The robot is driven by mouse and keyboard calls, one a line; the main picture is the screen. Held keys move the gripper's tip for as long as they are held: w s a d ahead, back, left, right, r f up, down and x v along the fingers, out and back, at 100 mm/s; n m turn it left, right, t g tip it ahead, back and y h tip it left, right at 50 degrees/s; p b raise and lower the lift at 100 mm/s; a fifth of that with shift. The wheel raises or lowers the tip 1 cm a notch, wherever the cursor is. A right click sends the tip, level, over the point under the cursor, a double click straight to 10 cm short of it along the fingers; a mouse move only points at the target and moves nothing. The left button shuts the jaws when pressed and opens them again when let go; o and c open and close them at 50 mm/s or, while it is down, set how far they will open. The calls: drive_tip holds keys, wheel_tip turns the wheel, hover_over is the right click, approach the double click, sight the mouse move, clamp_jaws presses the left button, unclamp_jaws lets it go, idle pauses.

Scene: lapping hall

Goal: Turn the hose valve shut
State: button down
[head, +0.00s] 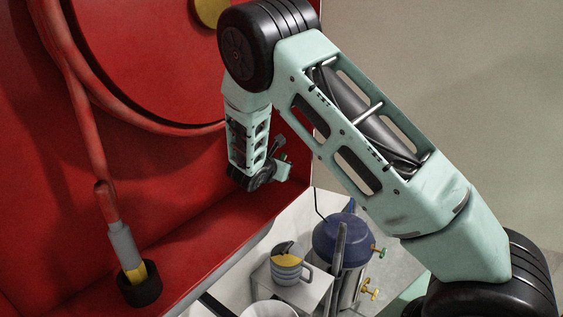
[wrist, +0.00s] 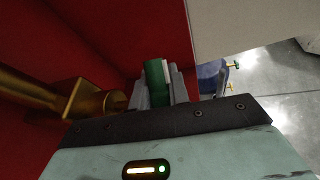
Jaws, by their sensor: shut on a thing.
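The hose valve shows in the wrist view as a brass body and pipe (wrist: 88,101) against the red cabinet wall, with a green handle (wrist: 154,82) at its right end. My gripper (wrist: 158,88) is shut on the green handle, one grey finger on each side of it. In the head view my gripper (head: 281,167) is small, at the right edge of the red hose cabinet (head: 190,250). The brass valve body is hidden there behind my arm. The handle's exact angle to the pipe is hard to tell.
A red hose (head: 88,130) hangs from the reel to a grey and yellow nozzle (head: 124,250) in a black holder. Below the cabinet stand a blue-lidded steel tank (head: 342,238) with small taps, a striped mug (head: 288,268) on a white box, and a white bowl (head: 268,309).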

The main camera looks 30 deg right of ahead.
drive_tip(key=shift+g+y+p, duration=0.7)
drive_tip(key=shift+y+p, duration=0.15)
drive_tip(key=shift+y, duration=0.35)
drive_tip(key=shift+m+g+y+p, duration=0.3)
drive_tip(key=shift+y+p, duration=0.5)
drive_tip(key=shift+p, duration=0.4)
drive_tip(key=y+p, duration=0.1)
drive_tip(key=p, duration=0.3)
drive_tip(key=f+g+y+p, duration=0.1)
drive_tip(key=y+p, duration=0.1)
drive_tip(key=p, duration=0.2)
drive_tip(key=shift+a+f+y+p, duration=0.1)
drive_tip(key=shift+a+y+p, duration=0.2)
drive_tip(key=shift+p, duration=0.05)
drive_tip(key=shift+f+g, duration=0.15)
drive_tip(key=shift+g, duration=0.15)
drive_tip(key=c, duration=1.3)
unclamp_jaws()
drive_tip(key=shift+s, duration=0.1)
drive_tip(key=shift+c, duration=0.2)
